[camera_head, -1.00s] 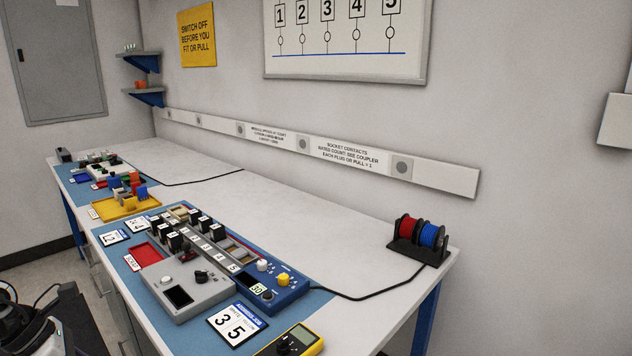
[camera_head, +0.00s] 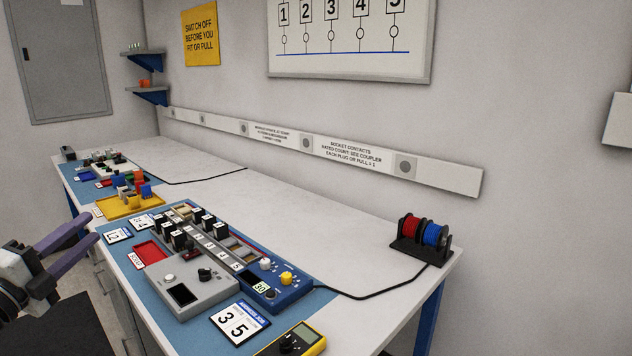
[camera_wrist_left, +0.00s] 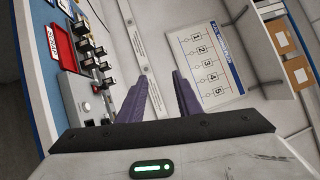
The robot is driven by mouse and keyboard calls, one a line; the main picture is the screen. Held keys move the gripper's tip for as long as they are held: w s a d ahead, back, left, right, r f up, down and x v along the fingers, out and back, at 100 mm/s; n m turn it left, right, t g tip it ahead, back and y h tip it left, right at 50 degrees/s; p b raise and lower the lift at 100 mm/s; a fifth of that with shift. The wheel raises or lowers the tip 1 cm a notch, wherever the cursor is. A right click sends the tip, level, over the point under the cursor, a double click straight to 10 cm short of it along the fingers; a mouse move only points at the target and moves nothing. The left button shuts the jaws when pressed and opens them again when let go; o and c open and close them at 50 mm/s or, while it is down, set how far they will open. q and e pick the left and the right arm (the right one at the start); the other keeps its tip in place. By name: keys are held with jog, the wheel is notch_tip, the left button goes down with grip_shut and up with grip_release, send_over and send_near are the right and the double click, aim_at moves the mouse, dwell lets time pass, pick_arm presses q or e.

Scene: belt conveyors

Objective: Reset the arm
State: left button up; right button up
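My left gripper (camera_head: 78,243) enters from the left in the head view, with two purple fingers spread apart and nothing between them. It is off the front edge of the bench, left of the red tray (camera_head: 150,253) and clear of the equipment. In the left wrist view the purple fingers (camera_wrist_left: 168,95) also stand apart and empty, pointing toward the wall with the numbered board (camera_wrist_left: 207,60). My right gripper is in neither view.
The bench (camera_head: 330,232) holds a grey control box (camera_head: 205,292), a blue unit (camera_head: 285,292), a yellow tray (camera_head: 120,211), a yellow meter (camera_head: 306,341) and a spool rack (camera_head: 420,243). Its back strip is mostly clear, crossed by black cables. Floor space lies left of the bench.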

pick_arm(q)
jog(key=s+a+f+n+g+y, duration=0.1)
jog(key=a+f+n+g+y, duration=0.1)
jog(key=a+f+n+y, duration=0.4)
jog(key=a+f+n+g+y, duration=0.15)
jog(key=a+n+y, duration=0.25)
jog(key=a+n, duration=0.45)
jog(key=s+d+f+n+g+h, duration=0.2)
jog(key=s+d+f+g+h, duration=0.15)
jog(key=d+f, duration=1)
jog(key=s+d+f+g+h, duration=0.1)
jog(key=s+d+f, duration=0.35)
jog(key=f, duration=0.25)
jog(key=s+d+f+h, duration=0.1)
jog(key=s+d+f, duration=0.3)
jog(key=d+f, duration=0.2)
jog(key=s+d+f+n+g+h, duration=0.1)
jog(key=s+d+f, duration=0.3)
jog(key=s+d, duration=0.6)
jog(key=s+d+f+n+g+h, duration=0.2)
jog(key=s+d+f, duration=0.2)
jog(key=s+d, duration=0.6)
jog(key=shift+s+d, duration=0.2)
jog(key=shift+d, duration=0.6)
jog(key=shift+f, duration=0.1)
